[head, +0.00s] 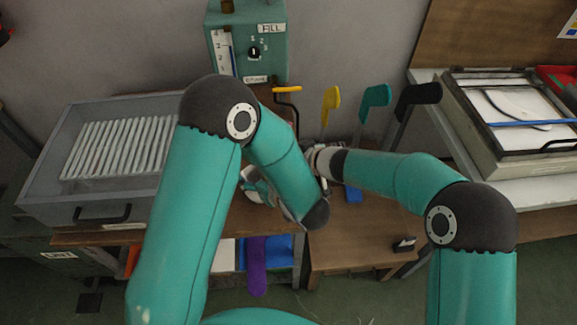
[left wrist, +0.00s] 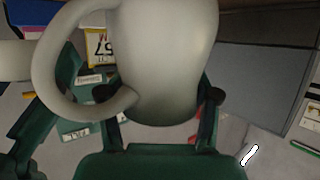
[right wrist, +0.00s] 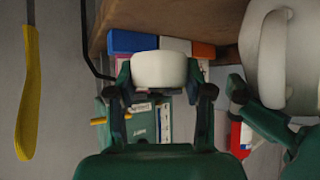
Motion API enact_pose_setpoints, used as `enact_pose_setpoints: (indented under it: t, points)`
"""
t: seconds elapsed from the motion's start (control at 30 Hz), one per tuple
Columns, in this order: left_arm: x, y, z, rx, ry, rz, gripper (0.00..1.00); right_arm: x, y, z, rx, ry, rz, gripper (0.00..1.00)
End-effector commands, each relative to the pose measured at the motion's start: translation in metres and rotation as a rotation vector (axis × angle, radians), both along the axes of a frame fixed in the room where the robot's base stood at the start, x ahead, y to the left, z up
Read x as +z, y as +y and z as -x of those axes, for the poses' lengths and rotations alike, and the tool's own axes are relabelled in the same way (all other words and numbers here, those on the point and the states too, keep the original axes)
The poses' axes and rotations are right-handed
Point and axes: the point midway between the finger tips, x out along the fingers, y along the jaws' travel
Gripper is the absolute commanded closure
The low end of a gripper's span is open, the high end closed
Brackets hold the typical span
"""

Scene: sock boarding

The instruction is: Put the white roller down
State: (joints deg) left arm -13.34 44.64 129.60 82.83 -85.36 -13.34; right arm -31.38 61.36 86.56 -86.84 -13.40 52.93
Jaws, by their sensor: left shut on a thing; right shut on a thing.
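The white roller (right wrist: 158,70), a short rounded cylinder, sits between the fingertips of my right gripper (right wrist: 160,92) in the right wrist view. My right gripper is shut on it. My left gripper (left wrist: 158,100) is shut on a white mug (left wrist: 168,50) with a big loop handle, seen close in the left wrist view. The mug also shows at the right of the right wrist view (right wrist: 265,65), close beside the roller but apart from it. In the head view my left gripper (head: 258,187) is partly hidden by my forearm; the roller cannot be made out clearly there.
A grey tray (head: 40,170) of white rods stands on the left. A green box (head: 270,60) with a dial is at the back. Yellow (head: 330,105), teal (head: 375,97) and black (head: 418,95) boards stand upright. The brown tabletop (head: 360,240) has free room at front right. A purple sock (head: 257,265) hangs below.

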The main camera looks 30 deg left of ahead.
Motion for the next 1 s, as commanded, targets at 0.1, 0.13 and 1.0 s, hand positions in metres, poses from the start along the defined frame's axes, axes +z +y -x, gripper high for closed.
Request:
enact_pose_setpoints:
  t: [0.1,0.13,1.0]
  points:
    - [0.0,0.0,0.0,0.0,-0.001,-0.001,0.84,-0.006,0.0,0.0,0.0,0.001,-0.001,0.91]
    - [0.0,0.0,0.0,0.0,-0.001,-0.001,0.84,-0.008,0.0,0.0,0.001,0.001,0.0,0.91]
    - [0.0,0.0,0.0,0.0,-0.001,-0.001,0.84,-0.049,0.0,0.0,0.0,0.0,-0.001,0.26]
